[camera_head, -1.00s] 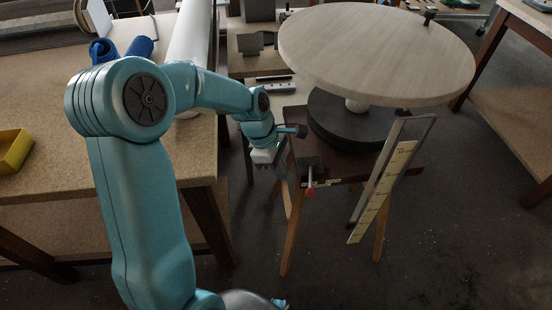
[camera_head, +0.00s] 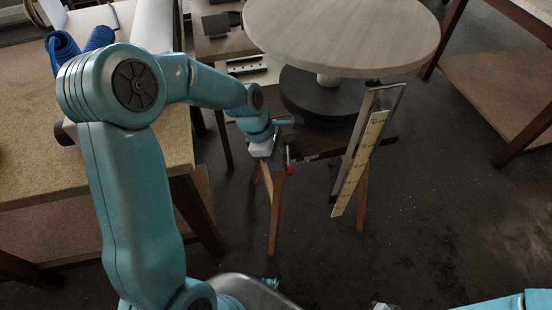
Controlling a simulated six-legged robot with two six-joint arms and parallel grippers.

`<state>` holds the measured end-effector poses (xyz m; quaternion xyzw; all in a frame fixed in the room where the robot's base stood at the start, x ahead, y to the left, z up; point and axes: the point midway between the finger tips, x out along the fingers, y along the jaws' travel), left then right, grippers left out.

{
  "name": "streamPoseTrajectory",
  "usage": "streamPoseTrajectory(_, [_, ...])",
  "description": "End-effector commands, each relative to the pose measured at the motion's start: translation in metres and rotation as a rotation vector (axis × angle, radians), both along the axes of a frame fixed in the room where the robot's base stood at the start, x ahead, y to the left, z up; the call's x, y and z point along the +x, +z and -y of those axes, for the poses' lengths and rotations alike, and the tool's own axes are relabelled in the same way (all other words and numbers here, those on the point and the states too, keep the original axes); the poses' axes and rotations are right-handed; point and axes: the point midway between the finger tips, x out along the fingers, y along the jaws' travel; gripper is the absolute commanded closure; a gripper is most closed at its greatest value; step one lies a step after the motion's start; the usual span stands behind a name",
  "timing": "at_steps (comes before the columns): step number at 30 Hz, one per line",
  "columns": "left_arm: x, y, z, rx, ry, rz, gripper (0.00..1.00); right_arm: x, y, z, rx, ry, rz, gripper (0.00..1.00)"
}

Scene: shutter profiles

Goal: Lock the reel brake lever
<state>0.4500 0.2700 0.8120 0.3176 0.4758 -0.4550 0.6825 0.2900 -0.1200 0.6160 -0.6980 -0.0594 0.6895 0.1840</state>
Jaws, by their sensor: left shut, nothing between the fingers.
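The reel is a round pale wooden disc (camera_head: 340,32) on a dark round base (camera_head: 315,100), set on a brown wooden stand (camera_head: 322,143). A small lever with a red tip (camera_head: 289,170) sits at the stand's front left edge; I take it as the brake lever. My left gripper (camera_head: 272,166) is shut and empty, pointing down just left of the lever. Its fingers are small and partly hidden by the wrist, and I cannot tell whether they touch the lever. The lever's dark mount is largely hidden behind my gripper. Part of my right arm (camera_head: 500,303) shows at the bottom right; its gripper is not visible.
A metal frame with a yellow scale strip (camera_head: 360,163) leans at the stand's right front. Another table (camera_head: 505,100) is at the right. The floor in front is open.

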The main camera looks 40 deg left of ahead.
Motion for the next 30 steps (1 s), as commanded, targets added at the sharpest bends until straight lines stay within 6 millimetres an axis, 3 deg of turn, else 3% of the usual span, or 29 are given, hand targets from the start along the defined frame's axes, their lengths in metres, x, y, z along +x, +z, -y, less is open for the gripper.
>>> streamPoseTrajectory(17, [0.004, 0.001, 0.012, -0.001, -0.003, -0.002, 1.0, 0.0, 0.008, 0.0, 0.0, 0.0, 0.0, 1.0])
streamPoseTrajectory(26, [0.014, 0.002, 0.031, -0.001, -0.004, -0.003, 1.0, 0.0, 0.022, 0.0, 0.0, 0.0, 0.0, 1.0])
streamPoseTrajectory(30, [0.021, 0.002, 0.041, -0.001, 0.112, -0.004, 1.0, 0.0, 0.029, 0.0, 0.0, 0.0, 0.0, 1.0])
